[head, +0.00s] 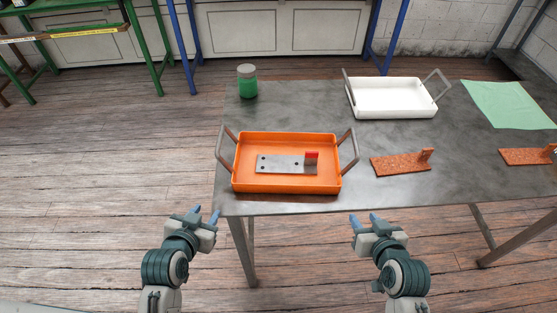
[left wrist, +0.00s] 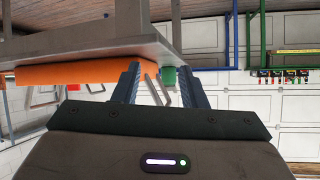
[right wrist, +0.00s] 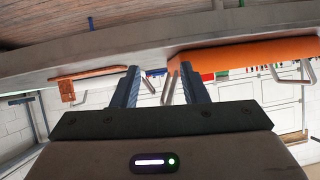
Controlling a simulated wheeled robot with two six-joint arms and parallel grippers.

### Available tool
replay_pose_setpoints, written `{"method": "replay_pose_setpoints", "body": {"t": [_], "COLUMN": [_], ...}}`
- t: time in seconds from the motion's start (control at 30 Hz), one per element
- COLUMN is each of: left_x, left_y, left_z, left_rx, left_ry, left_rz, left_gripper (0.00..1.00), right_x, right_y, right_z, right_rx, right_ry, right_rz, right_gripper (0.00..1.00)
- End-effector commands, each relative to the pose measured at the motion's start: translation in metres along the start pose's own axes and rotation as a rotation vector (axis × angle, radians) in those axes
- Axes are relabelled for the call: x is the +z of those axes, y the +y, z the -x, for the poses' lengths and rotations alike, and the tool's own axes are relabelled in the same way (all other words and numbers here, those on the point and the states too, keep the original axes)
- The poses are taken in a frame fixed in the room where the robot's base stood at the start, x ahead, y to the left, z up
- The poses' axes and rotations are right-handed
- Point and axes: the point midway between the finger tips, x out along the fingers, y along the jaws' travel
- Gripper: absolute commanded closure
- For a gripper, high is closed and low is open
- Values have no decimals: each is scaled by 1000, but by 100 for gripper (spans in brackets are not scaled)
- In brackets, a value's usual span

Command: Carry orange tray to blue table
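The orange tray (head: 287,186) sits on the grey metal table (head: 400,200) near its front left corner. It has an upright grey handle at each short end and holds a flat metal plate (head: 275,164) with a red block (head: 312,157). My left gripper (head: 205,216) is open and empty, in front of the table and left of the tray. My right gripper (head: 366,220) is open and empty, in front of the table edge and right of the tray. The tray's side also shows in the left wrist view (left wrist: 70,72) and the right wrist view (right wrist: 250,55).
A white tray (head: 395,112), a green-filled jar (head: 247,88), two rust-coloured brackets (head: 398,164) (head: 520,156) and a green cloth (head: 510,104) lie on the same table. Blue legs (head: 182,45) and a green bench frame (head: 145,45) stand behind. The wooden floor at left is clear.

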Motion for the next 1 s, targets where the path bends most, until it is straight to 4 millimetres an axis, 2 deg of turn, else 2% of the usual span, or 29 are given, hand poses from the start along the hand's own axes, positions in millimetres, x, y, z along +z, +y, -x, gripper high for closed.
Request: {"method": "replay_pose_setpoints", "body": {"t": [0.1,0.2,0.33,0.5,0.83,1.0], "left_x": [-35,-64,-87,-98,-100,-107], "left_y": [2,0,-4,-6,-7,-10], "left_z": [-19,-30,-35,-36,-37,-49], "left_rx": [-48,-111,-184,-227,-229,-228], "left_ry": [175,317,436,493,496,497], "left_rz": [-9,-17,-23,-24,-26,-27], "left_gripper": [62,62,62,62,62,62], "right_x": [-34,-63,-86,-98,-98,-107], "right_y": [-8,-11,-11,-10,-10,-8], "right_z": [-20,-30,-36,-37,-38,-50], "right_rx": [3,25,57,80,81,79], "right_ry": [183,338,472,539,542,544], "right_rz": [-45,-81,-120,-138,-138,-138], "right_gripper": [60,60,60,60,60,60]}}
